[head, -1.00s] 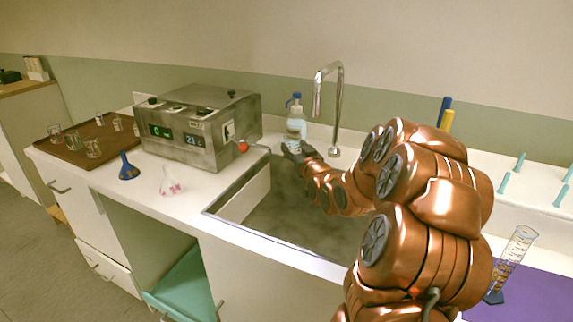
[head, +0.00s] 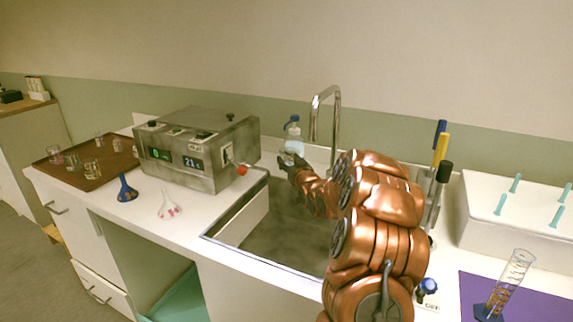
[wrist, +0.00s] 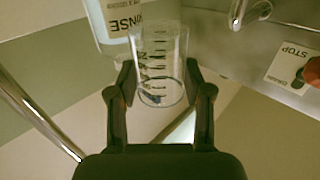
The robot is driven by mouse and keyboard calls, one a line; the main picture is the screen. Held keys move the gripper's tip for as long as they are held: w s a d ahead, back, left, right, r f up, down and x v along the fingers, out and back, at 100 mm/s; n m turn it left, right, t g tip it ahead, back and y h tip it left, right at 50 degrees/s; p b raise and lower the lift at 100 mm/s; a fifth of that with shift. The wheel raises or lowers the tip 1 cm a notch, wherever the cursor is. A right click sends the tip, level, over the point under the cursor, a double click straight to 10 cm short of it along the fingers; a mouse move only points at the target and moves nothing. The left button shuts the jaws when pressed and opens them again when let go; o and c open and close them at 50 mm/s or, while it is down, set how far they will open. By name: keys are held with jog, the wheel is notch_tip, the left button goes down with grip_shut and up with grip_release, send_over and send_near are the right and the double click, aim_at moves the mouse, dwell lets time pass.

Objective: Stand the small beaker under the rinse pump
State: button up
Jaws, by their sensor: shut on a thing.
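The small beaker (wrist: 160,70) is clear glass with dark graduation marks. In the wrist view my gripper (wrist: 162,82) is shut on it, one finger on each side. The rinse pump bottle (wrist: 113,22), with a "RINSE" label, shows right beside the beaker at its upper left. In the head view the rinse pump (head: 293,128) has a blue top and stands behind the sink's back left corner. My gripper (head: 286,162) is just in front of it, and the beaker is hard to make out there. Whether the beaker touches the counter, I cannot tell.
The chrome tap (head: 335,120) rises just right of my gripper, over the sink (head: 275,230). A grey instrument (head: 195,150) with a red knob (head: 242,170) stands to the left.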

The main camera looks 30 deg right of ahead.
aim_at(286, 156)
jog(key=x, duration=0.4)
jog(key=shift+w+d+f+p, duration=0.1)
jog(key=shift+d+f+p, duration=0.1)
jog(key=shift+d+p, duration=0.15)
jog(key=shift+f+p, duration=0.5)
jog(key=shift+f, duration=1.25)
jog(key=shift+f, duration=0.1)
jog(key=shift+f+b, duration=0.35)
jog(key=shift+f, duration=0.1)
jog(key=o, duration=1.1)
jog(key=shift+o, duration=0.2)
